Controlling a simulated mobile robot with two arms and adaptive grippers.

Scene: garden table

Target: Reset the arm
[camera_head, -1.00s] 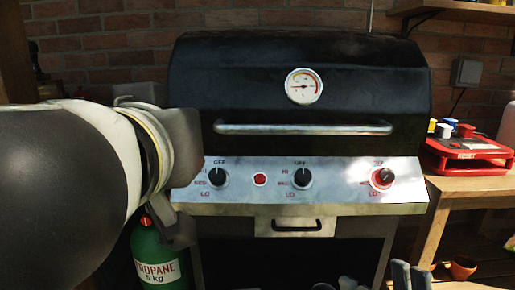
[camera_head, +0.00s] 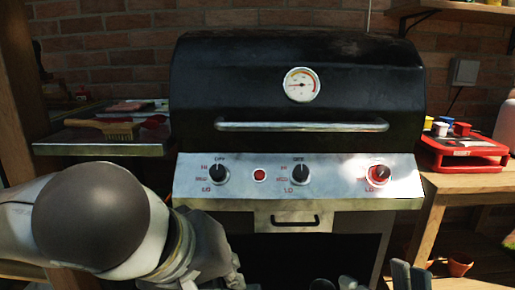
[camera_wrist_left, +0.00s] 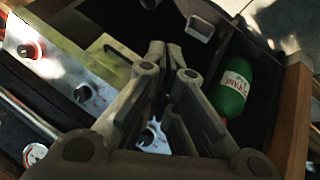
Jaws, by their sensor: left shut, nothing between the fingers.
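My left arm comes in from the left in the head view, low in front of the grill's left side. My left gripper (camera_head: 215,262) is below the grill's control panel, partly hidden behind its own wrist. In the left wrist view its fingers (camera_wrist_left: 166,52) are shut with nothing between them. They are near the grill's silver panel and knobs. Grey parts at the bottom edge of the head view look like the tips of my right gripper (camera_head: 375,281). They are mostly cut off, so its state is unclear.
The black grill (camera_head: 297,95) stands ahead with its lid down. A side shelf (camera_head: 100,149) at left holds a brush (camera_head: 115,129). A wooden table (camera_head: 450,182) at right carries a red tray (camera_head: 465,148) with small cups. A green propane bottle (camera_wrist_left: 229,96) shows in the left wrist view.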

